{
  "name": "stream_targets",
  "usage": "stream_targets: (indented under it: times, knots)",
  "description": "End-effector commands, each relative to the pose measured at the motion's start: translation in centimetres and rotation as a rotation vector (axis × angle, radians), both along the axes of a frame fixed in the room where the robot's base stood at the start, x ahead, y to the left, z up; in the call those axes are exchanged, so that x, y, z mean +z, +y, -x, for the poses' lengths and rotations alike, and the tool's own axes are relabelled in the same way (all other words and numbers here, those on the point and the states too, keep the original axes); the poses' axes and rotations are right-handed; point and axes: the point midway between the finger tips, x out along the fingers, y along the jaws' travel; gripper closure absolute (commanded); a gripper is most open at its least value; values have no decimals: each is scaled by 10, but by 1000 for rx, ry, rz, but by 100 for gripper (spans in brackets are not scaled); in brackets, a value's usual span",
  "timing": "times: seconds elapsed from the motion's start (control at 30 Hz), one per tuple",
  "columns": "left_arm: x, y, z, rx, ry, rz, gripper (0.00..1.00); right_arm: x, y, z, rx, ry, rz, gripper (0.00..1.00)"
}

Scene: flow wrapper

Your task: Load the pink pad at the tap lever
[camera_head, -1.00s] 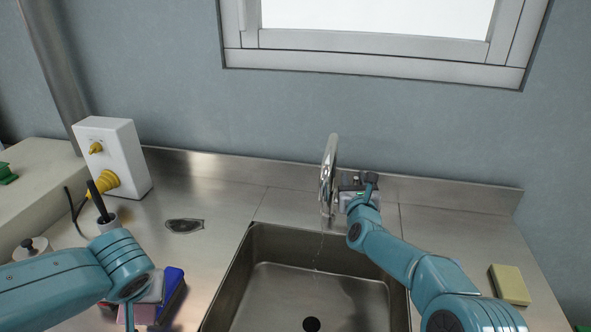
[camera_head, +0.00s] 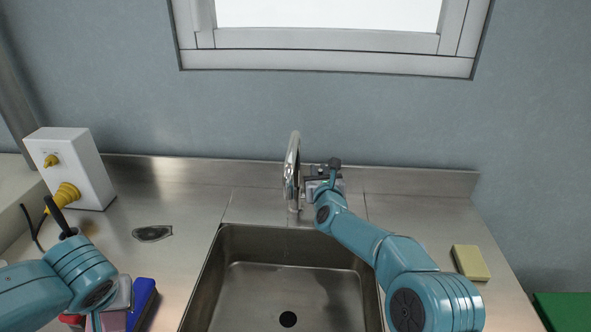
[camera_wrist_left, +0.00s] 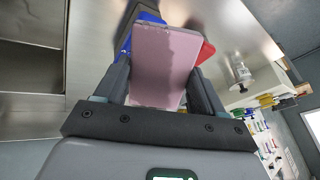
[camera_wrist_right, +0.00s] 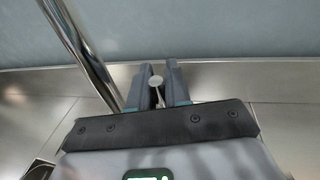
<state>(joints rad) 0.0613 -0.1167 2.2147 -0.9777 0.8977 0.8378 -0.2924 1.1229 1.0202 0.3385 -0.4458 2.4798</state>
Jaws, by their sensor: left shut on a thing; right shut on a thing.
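My left gripper (camera_wrist_left: 160,85) is shut on the pink pad (camera_wrist_left: 163,70), which has a darker patch toward its far end in the left wrist view. In the head view the pad (camera_head: 113,321) shows only partly at the lower left, beside my left wrist. My right gripper (camera_wrist_right: 155,85) is shut on the tap lever, whose round end (camera_wrist_right: 156,80) shows between the fingers. The chrome tap (camera_head: 292,170) stands behind the sink, just left of my right gripper (camera_head: 330,175) in the head view.
The steel sink (camera_head: 208,285) is empty, with a dark drain. A blue item (camera_head: 142,300) lies close to the pink pad. A white box (camera_head: 75,165) with a yellow plug stands left. A yellow sponge (camera_head: 470,262) lies on the right counter. A dark oval plate (camera_head: 152,233) lies left of the sink.

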Motion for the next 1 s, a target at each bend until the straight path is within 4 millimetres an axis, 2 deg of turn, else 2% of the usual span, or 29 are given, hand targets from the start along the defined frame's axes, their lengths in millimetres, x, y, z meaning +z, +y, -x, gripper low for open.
stream_targets:
  times: [0.03,0.23,0.37,0.7,0.73,0.77,0.8,1.0]
  knots:
    - [22,0,0,0,-1,0,55,9,0,-4,0,39,-1,100]
    - [53,0,-1,0,0,0,55,5,0,-11,0,125,-1,100]
    - [61,0,-1,0,0,0,55,1,0,-13,3,150,0,100]
    - [59,0,-1,0,0,0,55,-3,0,-13,4,155,-2,100]
    - [59,0,-1,0,0,0,55,-3,1,-13,4,155,-2,76]
    - [59,0,-1,0,0,0,55,-3,1,-13,4,155,-2,66]
    - [59,0,-1,0,0,0,55,-3,1,-13,4,155,-2,62]
    - [59,0,-1,0,0,0,55,-2,1,-13,4,155,-1,62]
